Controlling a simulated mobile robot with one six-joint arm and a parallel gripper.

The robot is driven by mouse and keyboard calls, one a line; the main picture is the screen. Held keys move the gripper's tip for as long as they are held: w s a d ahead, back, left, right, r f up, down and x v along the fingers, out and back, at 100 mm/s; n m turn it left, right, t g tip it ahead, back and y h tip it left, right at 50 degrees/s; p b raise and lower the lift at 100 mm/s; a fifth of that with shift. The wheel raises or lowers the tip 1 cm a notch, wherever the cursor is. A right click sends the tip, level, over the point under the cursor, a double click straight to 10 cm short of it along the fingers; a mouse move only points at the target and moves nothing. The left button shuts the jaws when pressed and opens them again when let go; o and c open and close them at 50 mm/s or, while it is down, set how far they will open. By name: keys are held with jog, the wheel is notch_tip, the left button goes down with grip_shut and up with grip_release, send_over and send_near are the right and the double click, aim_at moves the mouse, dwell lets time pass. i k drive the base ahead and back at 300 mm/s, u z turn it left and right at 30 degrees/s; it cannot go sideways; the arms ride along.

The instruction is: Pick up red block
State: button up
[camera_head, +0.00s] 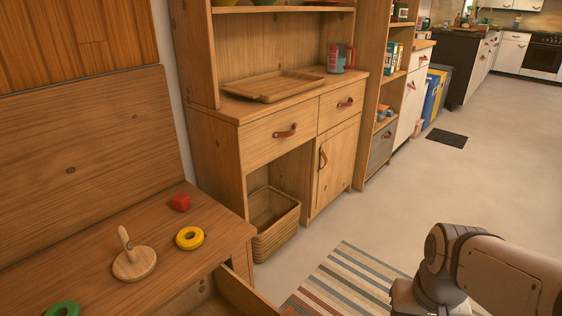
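The red block (180,202) is a small red cube. It sits on the wooden bench top (190,268) at the left, near the bench's back edge. It stands apart from the yellow ring beside it. My arm shows at the lower right, over the floor and well away from the block. My gripper itself is not visible in this view.
A yellow ring (190,238), a wooden peg on a round base (133,258) and a green ring (63,309) are on the bench. A wooden hutch (220,150) with a basket (274,222) stands behind. A striped rug (345,281) lies on the open floor.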

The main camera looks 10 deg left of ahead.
aim_at(181, 203)
jog(key=z, duration=1)
jog(key=i, duration=3.2)
jog(key=u, duration=1.95)
jog(key=k, duration=0.1)
jog(key=u, duration=2.25)
jog(key=i, duration=0.55)
